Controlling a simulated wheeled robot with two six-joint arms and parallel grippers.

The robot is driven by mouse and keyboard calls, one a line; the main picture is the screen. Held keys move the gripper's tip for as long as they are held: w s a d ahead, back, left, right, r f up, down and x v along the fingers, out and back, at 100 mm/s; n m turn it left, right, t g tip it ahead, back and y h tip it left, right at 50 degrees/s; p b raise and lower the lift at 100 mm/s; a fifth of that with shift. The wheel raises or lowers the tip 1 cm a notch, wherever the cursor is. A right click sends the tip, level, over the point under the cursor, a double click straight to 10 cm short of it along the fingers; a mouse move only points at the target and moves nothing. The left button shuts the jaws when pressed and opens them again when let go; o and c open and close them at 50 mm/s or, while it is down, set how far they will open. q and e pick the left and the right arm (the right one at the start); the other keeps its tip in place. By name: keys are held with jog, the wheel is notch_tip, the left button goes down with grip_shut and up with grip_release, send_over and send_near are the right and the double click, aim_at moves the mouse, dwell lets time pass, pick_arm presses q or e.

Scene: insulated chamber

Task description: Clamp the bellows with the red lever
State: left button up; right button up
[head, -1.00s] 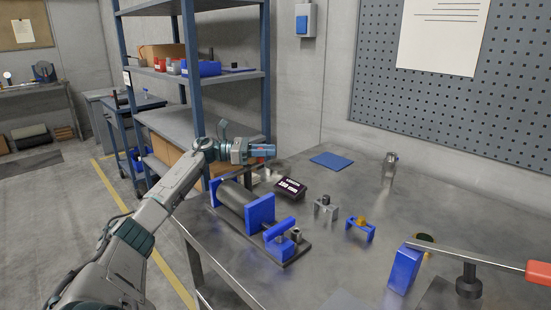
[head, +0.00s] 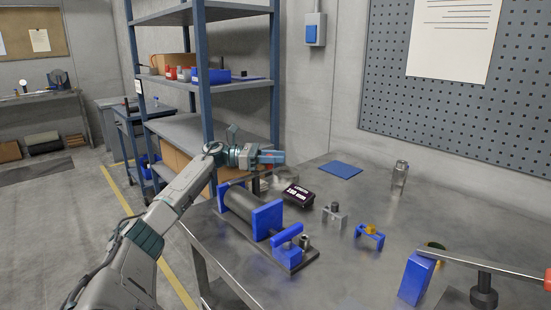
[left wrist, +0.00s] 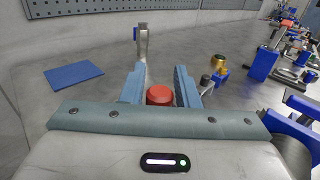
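A dark cylinder (head: 240,204), which may be the bellows, lies on a bench fixture behind a blue end plate (head: 267,220). The lever is a metal bar with a red handle (head: 543,283) at the far right, beside a blue block (head: 415,278). The handle is cut off by the picture edge. My left gripper (head: 272,157) is above the bench's far-left part, well away from the lever. In the left wrist view its fingers (left wrist: 160,75) are apart. A red round piece (left wrist: 159,95) shows between them; contact cannot be told. My right gripper is out of view.
A blue mat (head: 340,169) lies behind. A shelf rack (head: 205,100) rises behind my left arm.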

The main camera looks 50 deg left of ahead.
pick_arm(q)
jog(key=shift+o, duration=1.1)
jog(key=b+v, duration=0.1)
jog(key=v, duration=0.2)
jog(key=shift+f, duration=0.2)
jog(key=b+v, duration=0.1)
jog(key=v, duration=0.6)
jog(key=shift+s+a+r+b, duration=0.25)
jog(key=shift+s+b, duration=0.05)
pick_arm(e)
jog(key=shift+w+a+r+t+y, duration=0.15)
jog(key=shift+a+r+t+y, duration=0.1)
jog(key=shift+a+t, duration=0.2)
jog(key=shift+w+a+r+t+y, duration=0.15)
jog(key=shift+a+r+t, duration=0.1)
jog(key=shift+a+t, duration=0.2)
pick_arm(q)
jog(key=shift+r, duration=0.1)
